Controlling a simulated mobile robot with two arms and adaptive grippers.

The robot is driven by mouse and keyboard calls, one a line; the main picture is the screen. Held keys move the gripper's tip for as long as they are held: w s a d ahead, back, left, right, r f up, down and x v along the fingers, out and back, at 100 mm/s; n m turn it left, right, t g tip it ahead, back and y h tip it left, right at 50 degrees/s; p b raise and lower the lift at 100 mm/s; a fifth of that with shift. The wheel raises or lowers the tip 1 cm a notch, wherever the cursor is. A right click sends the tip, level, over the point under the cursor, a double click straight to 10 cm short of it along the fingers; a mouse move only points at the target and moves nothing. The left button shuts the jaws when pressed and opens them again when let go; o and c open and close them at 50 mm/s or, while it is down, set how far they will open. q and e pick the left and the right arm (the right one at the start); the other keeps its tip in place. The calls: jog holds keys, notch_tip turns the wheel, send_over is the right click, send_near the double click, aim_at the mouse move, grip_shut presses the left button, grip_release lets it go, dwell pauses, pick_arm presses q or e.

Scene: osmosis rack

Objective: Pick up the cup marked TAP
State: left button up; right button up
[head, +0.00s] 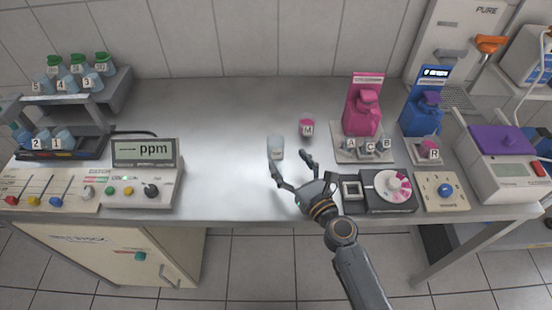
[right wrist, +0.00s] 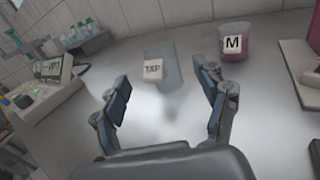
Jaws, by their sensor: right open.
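The cup marked TAP (head: 276,146) is a clear, pale cup standing on the grey bench near its middle. In the right wrist view the TAP cup (right wrist: 162,70) stands just beyond my fingertips, with its label facing me. My right gripper (head: 291,160) is open and empty, close to the near side of the cup. In the right wrist view its two fingers (right wrist: 166,90) are spread apart, with the cup ahead between them. I cannot tell whether a finger touches it. My left gripper is not in view.
A pink cup marked M (head: 307,128) stands right of the TAP cup; it also shows in the right wrist view (right wrist: 234,42). Pink (head: 364,110) and blue (head: 424,113) dispensers stand further right. A ppm meter (head: 146,170) stands left. The bench between meter and TAP cup is clear.

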aim_at(280, 152)
jog(key=shift+f, duration=0.8)
jog(key=shift+w+a+r, duration=0.2)
jog(key=shift+w+r, duration=0.15)
jog(key=shift+r, duration=0.05)
jog(key=x, duration=0.6)
jog(key=shift+w+a, duration=0.2)
jog(key=shift+w, duration=0.1)
jog(key=c, duration=1.1)
